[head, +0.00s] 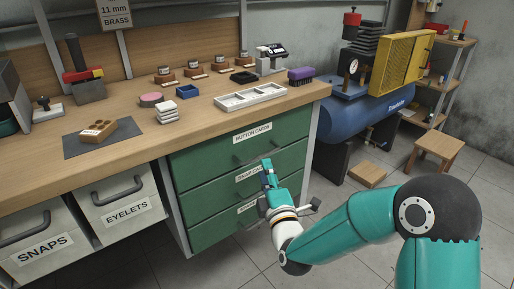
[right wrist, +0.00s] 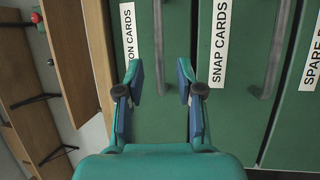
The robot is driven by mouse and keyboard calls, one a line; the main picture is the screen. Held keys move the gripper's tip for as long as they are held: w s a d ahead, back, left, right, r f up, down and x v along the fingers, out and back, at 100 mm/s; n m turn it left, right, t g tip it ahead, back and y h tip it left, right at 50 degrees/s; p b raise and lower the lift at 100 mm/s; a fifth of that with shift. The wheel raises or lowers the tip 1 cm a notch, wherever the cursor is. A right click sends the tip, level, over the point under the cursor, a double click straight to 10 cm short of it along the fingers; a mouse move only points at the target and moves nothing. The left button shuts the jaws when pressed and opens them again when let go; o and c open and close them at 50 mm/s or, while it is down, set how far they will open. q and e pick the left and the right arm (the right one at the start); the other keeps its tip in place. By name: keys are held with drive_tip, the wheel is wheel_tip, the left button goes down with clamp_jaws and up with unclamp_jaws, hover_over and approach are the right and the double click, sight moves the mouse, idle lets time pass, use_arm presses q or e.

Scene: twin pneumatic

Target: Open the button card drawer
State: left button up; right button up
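The green button card drawer (head: 215,153) is the top one in the bench cabinet, labelled "BUTTON CARDS", and looks closed. Its front (right wrist: 145,115) also shows in the right wrist view, with a grey bar handle (right wrist: 160,45). My right gripper (right wrist: 160,80) is open, its two fingers apart on either side of the handle's line. The handle shows between and beyond the fingertips; I cannot tell whether they touch it. In the head view my right gripper (head: 267,168) is in front of the drawers and partly hides the handle. My left gripper is not in view.
The snap cards drawer (right wrist: 235,120) with its own handle (right wrist: 276,45) is below it, and another green drawer (head: 215,228) lower still. A white divided tray (head: 250,97) stands on the bench (head: 205,115) above. A blue compressor tank (head: 350,115) stands to the right.

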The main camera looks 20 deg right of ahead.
sight(261, 156)
drive_tip(key=shift+w+d+r+p, duration=0.15)
drive_tip(key=shift+w+p, duration=0.2)
drive_tip(key=shift+w, duration=0.6)
drive_tip(key=shift+w+a+r+p, duration=0.15)
drive_tip(key=shift+w+p, duration=0.25)
drive_tip(key=shift+w, duration=0.5)
drive_tip(key=shift+w+d+r+p, duration=0.15)
drive_tip(key=shift+w+p, duration=0.2)
drive_tip(key=shift+w, duration=0.6)
clamp_jaws()
